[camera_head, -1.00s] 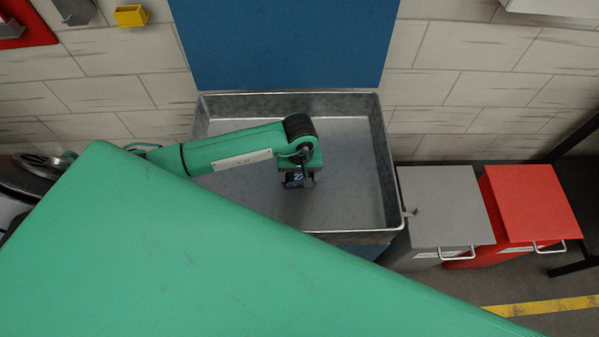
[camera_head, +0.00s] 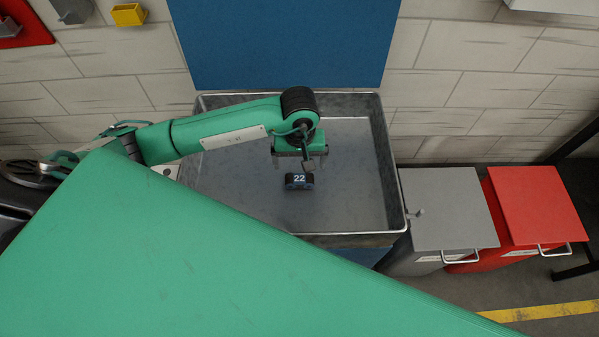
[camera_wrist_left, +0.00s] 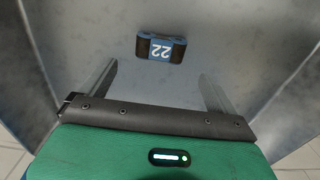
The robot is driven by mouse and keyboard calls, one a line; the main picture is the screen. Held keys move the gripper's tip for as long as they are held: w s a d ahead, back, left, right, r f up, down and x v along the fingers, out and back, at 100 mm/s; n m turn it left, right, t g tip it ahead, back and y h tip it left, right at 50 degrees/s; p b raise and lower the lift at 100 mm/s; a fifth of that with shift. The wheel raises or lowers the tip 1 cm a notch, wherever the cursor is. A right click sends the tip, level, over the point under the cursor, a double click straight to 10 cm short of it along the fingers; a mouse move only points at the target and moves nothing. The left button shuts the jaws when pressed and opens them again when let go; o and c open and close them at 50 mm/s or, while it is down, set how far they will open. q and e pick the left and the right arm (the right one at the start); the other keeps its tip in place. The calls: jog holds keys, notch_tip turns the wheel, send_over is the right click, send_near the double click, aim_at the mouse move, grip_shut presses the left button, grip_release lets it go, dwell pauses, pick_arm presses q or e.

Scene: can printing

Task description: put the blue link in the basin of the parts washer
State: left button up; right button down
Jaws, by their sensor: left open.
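The blue link (camera_head: 299,181), with black ends and a white "22" on it, lies in the grey metal basin (camera_head: 352,205) of the parts washer. It also shows in the left wrist view (camera_wrist_left: 160,48), beyond the fingertips and apart from them. My left gripper (camera_head: 300,163) is over the basin, open and empty, a little behind the link in the head view. Its two fingers are spread wide in the left wrist view (camera_wrist_left: 160,82). My right gripper is not in view.
The blue back panel (camera_head: 280,40) of the washer rises behind the basin. A grey bin (camera_head: 448,210) and a red bin (camera_head: 535,205) stand to the right. A yellow box (camera_head: 129,14) is on the wall at upper left. A large green surface fills the lower left.

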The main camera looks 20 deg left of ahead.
aim_at(299, 176)
pick_arm(q)
notch_tip(299, 176, up, 5)
jog(key=shift+f+b, duration=0.15)
jog(key=shift+b, duration=0.3)
